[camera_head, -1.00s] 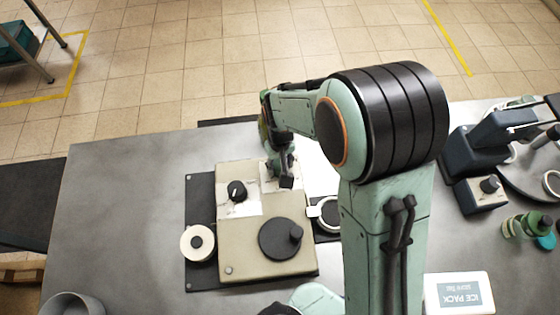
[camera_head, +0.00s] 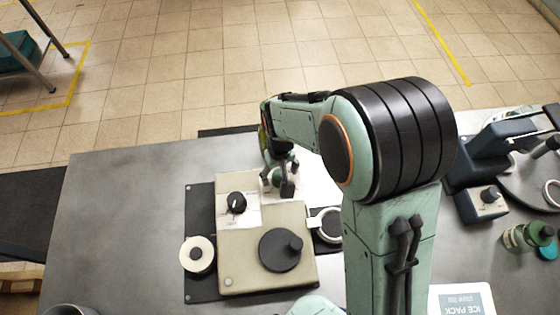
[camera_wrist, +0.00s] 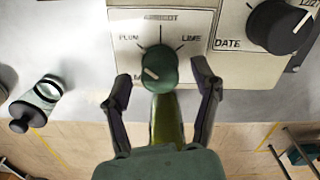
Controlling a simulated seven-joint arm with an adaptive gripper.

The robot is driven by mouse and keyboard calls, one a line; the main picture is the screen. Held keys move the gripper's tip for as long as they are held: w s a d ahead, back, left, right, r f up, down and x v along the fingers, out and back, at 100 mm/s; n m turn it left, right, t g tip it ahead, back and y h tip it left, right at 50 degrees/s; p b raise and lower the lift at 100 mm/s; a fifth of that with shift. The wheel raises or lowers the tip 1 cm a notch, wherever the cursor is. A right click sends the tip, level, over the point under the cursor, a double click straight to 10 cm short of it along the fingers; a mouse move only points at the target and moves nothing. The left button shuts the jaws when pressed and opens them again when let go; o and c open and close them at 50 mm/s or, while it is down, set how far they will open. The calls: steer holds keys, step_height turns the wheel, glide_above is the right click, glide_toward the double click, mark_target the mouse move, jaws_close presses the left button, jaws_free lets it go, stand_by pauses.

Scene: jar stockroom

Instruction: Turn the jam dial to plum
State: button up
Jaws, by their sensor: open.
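The jam dial is a green knob (camera_wrist: 160,68) on a pale label plate (camera_wrist: 122,22) in the wrist view. The plate reads PLUM at upper left, APRICOT at the top and LIME at right; a label at lower left is mostly hidden. The knob's white mark lies on its left side, towards the lower-left label rather than PLUM. My gripper (camera_wrist: 159,82) is open, with one finger on each side of the knob; contact cannot be told. In the head view my gripper (camera_head: 280,184) is over the beige box's (camera_head: 228,262) back right part and largely hides the dial.
A black dial (camera_head: 236,203), beside a DATE label in the wrist view (camera_wrist: 283,25), is left of the jam dial. A large black disc with a knob (camera_head: 281,250) is in front. A white roll (camera_head: 197,254) stands left; a ringed part (camera_head: 328,225) is right. The table's left is clear.

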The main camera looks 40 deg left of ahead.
mark_target(280, 175)
step_height(280, 175, up, 11)
stand_by(0.3)
